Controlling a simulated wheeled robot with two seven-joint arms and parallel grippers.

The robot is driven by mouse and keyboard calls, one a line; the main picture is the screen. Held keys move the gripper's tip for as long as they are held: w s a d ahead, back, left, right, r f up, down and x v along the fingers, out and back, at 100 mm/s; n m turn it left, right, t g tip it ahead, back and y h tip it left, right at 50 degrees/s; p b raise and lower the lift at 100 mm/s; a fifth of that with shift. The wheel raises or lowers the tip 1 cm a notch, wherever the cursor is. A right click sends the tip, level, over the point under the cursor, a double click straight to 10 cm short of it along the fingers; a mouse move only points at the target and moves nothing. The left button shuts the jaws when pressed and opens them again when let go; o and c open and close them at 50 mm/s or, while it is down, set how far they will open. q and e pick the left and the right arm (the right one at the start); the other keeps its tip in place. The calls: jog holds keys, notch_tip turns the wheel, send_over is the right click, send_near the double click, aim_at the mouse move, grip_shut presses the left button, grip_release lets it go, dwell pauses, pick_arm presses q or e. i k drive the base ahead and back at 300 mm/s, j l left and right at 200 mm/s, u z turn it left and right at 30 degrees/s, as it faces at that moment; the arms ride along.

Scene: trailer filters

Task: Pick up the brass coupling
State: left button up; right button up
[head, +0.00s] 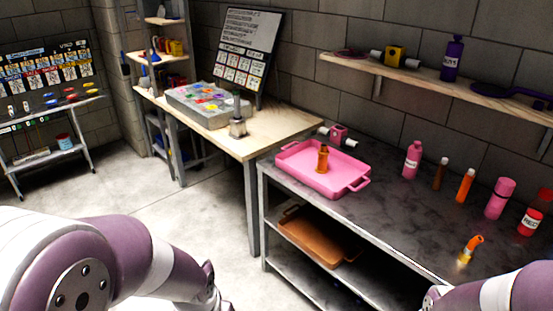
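A small upright brass-orange fitting (323,158), which looks like the brass coupling, stands in a pink tray (292,173) on the dark metal table. A bent orange-and-brass piece (470,249) stands nearer on the same table, to the right. My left arm crosses the lower left and my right arm enters at the lower right corner. Neither gripper's fingers can be made out in the head view, and both arms are apart from the tray.
Pink bottles (412,160), orange and brown tubes (465,186) and a red jar (530,222) line the table's back right. A pink and white fitting (339,136) lies behind the tray. A wooden workbench (285,124) adjoins at left. The table's middle is clear.

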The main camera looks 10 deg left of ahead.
aim_at(323, 153)
jog(key=z, duration=0.65)
jog(key=i+j+z, duration=0.15)
jog(key=j+z, duration=0.15)
jog(key=z, duration=0.15)
jog(key=i+j+z, duration=0.1)
jog(key=j+z, duration=0.6)
jog(key=z, duration=0.2)
jog(key=j+z, duration=0.45)
jog(key=j, duration=0.4)
jog(key=k+j+z, duration=0.1)
jog(key=j, duration=0.3)
jog(key=k+j+z, duration=0.1)
jog(key=j, duration=0.3)
jog(key=k+j, duration=0.1)
jog(key=j, duration=0.3)
jog(key=k+j+z, duration=0.1)
jog(key=j, duration=0.3)
jog(key=k+j, duration=0.1)
jog(key=j, duration=0.3)
jog(key=k+j+z, duration=0.1)
jog(key=j, duration=0.3)
jog(key=k+j+z, duration=0.1)
jog(key=j, duration=0.25)
jog(key=k, duration=0.05)
